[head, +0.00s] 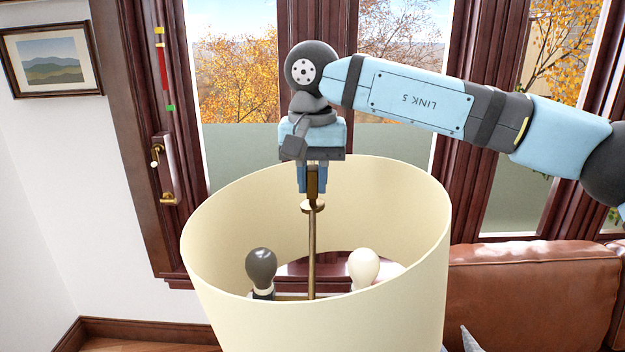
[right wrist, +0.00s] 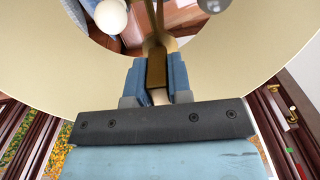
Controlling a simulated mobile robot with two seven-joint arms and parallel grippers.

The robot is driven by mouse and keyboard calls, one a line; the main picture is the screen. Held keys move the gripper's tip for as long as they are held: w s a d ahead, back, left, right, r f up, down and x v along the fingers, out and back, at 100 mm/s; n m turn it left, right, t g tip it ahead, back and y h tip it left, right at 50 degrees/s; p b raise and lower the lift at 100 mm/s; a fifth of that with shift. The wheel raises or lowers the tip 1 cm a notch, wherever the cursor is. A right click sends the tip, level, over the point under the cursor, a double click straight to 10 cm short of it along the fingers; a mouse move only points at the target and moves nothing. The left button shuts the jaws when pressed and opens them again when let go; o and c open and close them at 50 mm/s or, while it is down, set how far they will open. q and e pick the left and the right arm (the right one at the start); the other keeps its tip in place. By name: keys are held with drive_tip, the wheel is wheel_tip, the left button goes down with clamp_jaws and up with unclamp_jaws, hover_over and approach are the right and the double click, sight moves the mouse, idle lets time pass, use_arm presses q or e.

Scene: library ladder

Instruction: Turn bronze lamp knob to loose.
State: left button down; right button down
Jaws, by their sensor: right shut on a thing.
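The lamp has a wide cream shade (head: 400,260), open at the top. A thin bronze rod (head: 312,255) rises upright in its middle, with a small round disc near its top. The bronze lamp knob (head: 316,181) sits above that disc. My right gripper (head: 313,186) points down over the shade and is shut on the knob. In the right wrist view the blue fingers stand on both sides of the bronze knob (right wrist: 156,70). The fingers hide part of the knob. My left gripper is in neither view.
A dark grey bulb (head: 261,268) and a white bulb (head: 364,266) stand inside the shade, either side of the rod. A brown leather sofa (head: 535,290) is at the right. A wood-framed window with brass handles (head: 156,155) is behind. A framed picture (head: 52,60) hangs at left.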

sight(312, 167)
drive_tip(key=shift+f, duration=0.1)
idle(0.4)
drive_tip(key=c, duration=1)
unclamp_jaws()
drive_tip(key=shift+c, duration=0.2)
wheel_tip(312, 167, up, 14)
drive_tip(key=b, duration=0.1)
drive_tip(key=shift+b, duration=0.35)
drive_tip(key=shift+f, duration=0.1)
